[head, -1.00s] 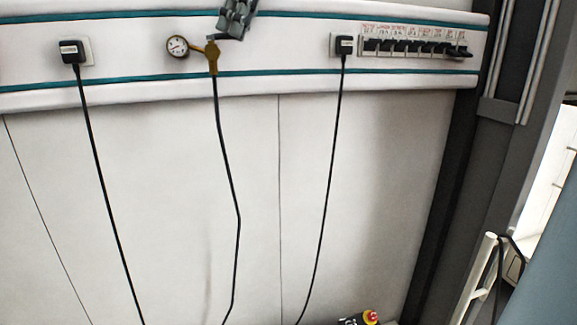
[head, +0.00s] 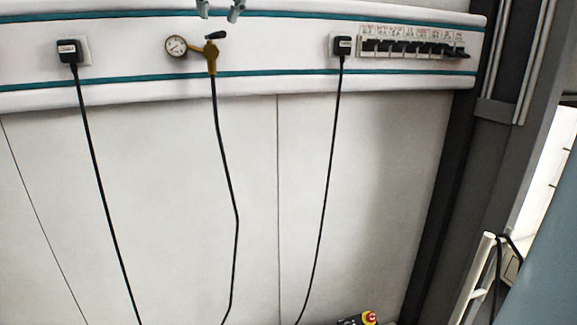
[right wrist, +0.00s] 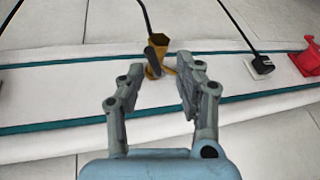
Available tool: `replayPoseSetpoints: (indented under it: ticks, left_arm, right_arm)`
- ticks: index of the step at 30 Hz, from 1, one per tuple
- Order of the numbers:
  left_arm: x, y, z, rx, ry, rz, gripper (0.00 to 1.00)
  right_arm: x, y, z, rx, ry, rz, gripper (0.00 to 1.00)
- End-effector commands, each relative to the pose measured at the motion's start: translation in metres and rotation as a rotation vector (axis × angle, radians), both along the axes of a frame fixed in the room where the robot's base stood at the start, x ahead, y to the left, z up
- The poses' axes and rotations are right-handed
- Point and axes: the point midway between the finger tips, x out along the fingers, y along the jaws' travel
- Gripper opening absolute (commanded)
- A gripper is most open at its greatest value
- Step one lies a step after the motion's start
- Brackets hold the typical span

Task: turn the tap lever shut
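The brass tap (head: 211,56) is on the white wall rail, with a black hose running down from it. Its short black lever (head: 216,35) points to the upper right in the head view. A round gauge (head: 176,46) is joined to the tap's left. My right gripper (head: 220,11) is at the top edge of the head view, above and apart from the lever. In the right wrist view my right gripper (right wrist: 160,75) is open and empty, its fingers spread on either side of the tap (right wrist: 158,60) and dark lever (right wrist: 153,57). My left gripper is not in view.
Black plugs with cords sit left (head: 69,51) and right (head: 342,46) of the tap. A row of black switches (head: 414,47) is farther right. A red-topped button box (head: 368,318) shows at the bottom. A red object (right wrist: 306,59) is at the wrist view's right.

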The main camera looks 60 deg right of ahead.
Motion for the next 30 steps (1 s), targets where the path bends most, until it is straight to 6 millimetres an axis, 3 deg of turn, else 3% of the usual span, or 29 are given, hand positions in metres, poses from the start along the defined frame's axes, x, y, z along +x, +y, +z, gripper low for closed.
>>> replayPoseSetpoints:
  ticks: [9, 11, 12, 30]
  left_arm:
    - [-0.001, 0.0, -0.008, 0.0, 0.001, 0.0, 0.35]
    - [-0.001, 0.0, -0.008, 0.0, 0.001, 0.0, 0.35]
    - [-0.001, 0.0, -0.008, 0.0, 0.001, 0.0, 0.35]
    - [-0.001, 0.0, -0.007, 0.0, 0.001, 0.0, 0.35]
  right_arm:
    - [-0.03, 0.002, 0.065, 0.0, -0.002, -0.001, 0.35]
    - [-0.035, 0.001, 0.07, 0.002, 0.004, 0.004, 0.35]
    - [-0.036, -0.003, 0.057, 0.003, 0.024, 0.02, 0.35]
    - [-0.058, -0.038, -0.07, -0.035, 0.18, 0.235, 0.35]
